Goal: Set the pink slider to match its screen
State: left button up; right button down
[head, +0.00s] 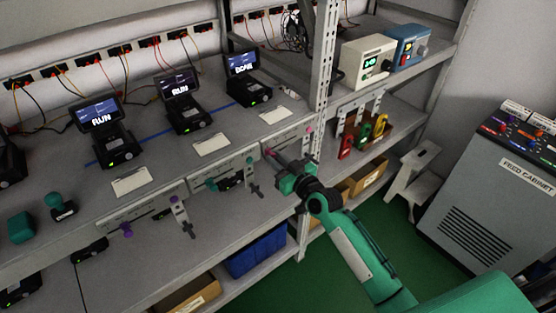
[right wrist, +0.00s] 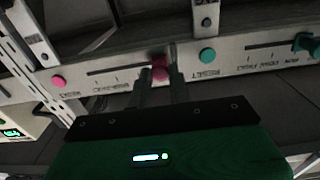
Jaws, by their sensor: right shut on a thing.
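The pink slider's knob (right wrist: 160,70) sits between the two fingers of my right gripper (right wrist: 162,88), which is shut on it. In the right wrist view the knob is at the right end of a dark slot (right wrist: 118,70) with small labels, upside down and too blurred to read. In the head view my right gripper (head: 280,162) reaches the shelf-edge panel below the rightmost screen (head: 242,62), and a bit of pink shows at its tips. That screen appears to read SCAN. My left gripper is not in view.
A round pink button (right wrist: 58,82) and a teal button (right wrist: 207,56) flank the slot. A teal slider (right wrist: 303,44) is on the neighbouring panel. A metal rack post (head: 322,80) stands just right of my gripper. Other screens (head: 98,112) read RUN.

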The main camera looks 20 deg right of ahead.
aim_at(286, 141)
jog(key=d+b, duration=0.1)
jog(key=d, duration=0.1)
jog(key=w+d+b, duration=0.1)
jog(key=d, duration=0.1)
jog(key=w+d+b, duration=0.1)
jog(key=d, duration=0.1)
jog(key=shift+w+f+b, duration=0.1)
jog(key=shift+f+b, duration=0.05)
jog(key=shift+b, duration=0.25)
jog(key=shift+w+d, duration=0.1)
jog(key=shift+d, duration=0.25)
jog(key=c, duration=1.3)
grip_release()
